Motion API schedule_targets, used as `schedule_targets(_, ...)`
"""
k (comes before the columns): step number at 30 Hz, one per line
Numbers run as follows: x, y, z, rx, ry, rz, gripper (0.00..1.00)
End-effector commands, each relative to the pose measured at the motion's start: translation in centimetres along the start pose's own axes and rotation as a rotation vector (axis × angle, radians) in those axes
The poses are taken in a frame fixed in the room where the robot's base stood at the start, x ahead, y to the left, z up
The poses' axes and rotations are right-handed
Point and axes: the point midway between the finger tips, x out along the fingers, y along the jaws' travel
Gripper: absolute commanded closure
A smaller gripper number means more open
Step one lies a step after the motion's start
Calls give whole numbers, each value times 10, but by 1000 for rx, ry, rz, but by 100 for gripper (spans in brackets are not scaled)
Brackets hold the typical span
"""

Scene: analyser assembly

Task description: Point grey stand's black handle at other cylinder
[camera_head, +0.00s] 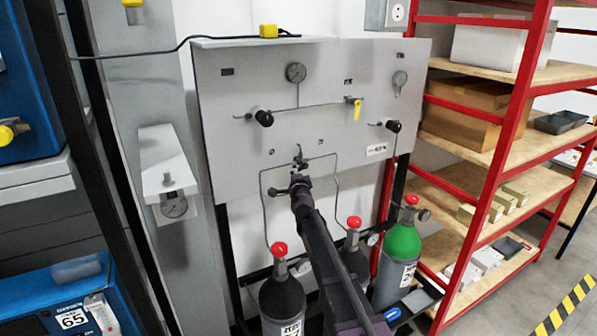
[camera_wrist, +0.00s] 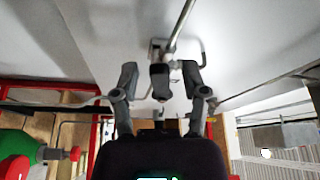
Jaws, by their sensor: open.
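The grey stand (camera_head: 225,110) is an upright panel with gauges, valves and thin pipes. A small valve (camera_head: 299,160) sits low in its middle, with pipes running down to a left grey cylinder (camera_head: 282,303) and a middle grey cylinder (camera_head: 354,262), both red-capped. In the wrist view, the valve's black handle (camera_wrist: 160,82) sits between the two fingers of my gripper (camera_wrist: 160,76), with gaps on both sides. My gripper (camera_head: 296,186) is open at the valve in the head view and partly hides the handle, so its pointing direction is unclear there.
A green-shouldered cylinder (camera_head: 403,247) stands to the right. Red shelves (camera_head: 495,150) with boxes are beyond it. Two black knobs (camera_head: 264,118) (camera_head: 393,126) and a yellow-handled valve (camera_head: 356,108) are higher on the panel. Blue machines (camera_head: 68,310) stand at the left.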

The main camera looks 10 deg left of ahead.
Motion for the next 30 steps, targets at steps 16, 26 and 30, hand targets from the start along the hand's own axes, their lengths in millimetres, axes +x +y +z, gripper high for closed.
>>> schedule_targets(16, 2, 0, 0, 0, 0, 0, 99)
schedule_targets(26, 2, 1, -3, -3, 2, -1, 100)
schedule_targets(30, 2, 1, -1, -13, 1, -5, 100)
